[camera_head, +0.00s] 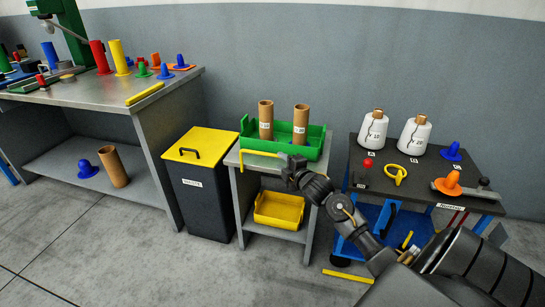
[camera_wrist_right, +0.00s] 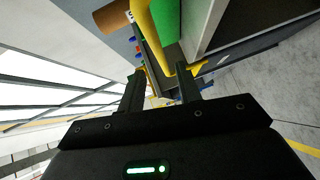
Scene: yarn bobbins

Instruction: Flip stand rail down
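The stand rail, a thin bent yellow bar (camera_head: 258,153), runs along the front top edge of the small grey stand (camera_head: 232,161). In the right wrist view the yellow rail (camera_wrist_right: 160,38) comes down from the top and bends to the right just beyond the fingertips. My right gripper (camera_head: 286,164) is by the rail's right end at the stand's front edge. In the wrist view its two fingers (camera_wrist_right: 160,72) are apart with no object clamped between them. Whether a finger touches the rail I cannot tell. My left gripper is not in view.
A green tray (camera_head: 314,153) with two cardboard tubes sits on the stand; a yellow bin (camera_head: 279,223) is on its lower shelf. A waste bin (camera_head: 205,208) stands left. The dark cart (camera_head: 400,198) with white yarn cones is right, behind my arm. Floor at front left is clear.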

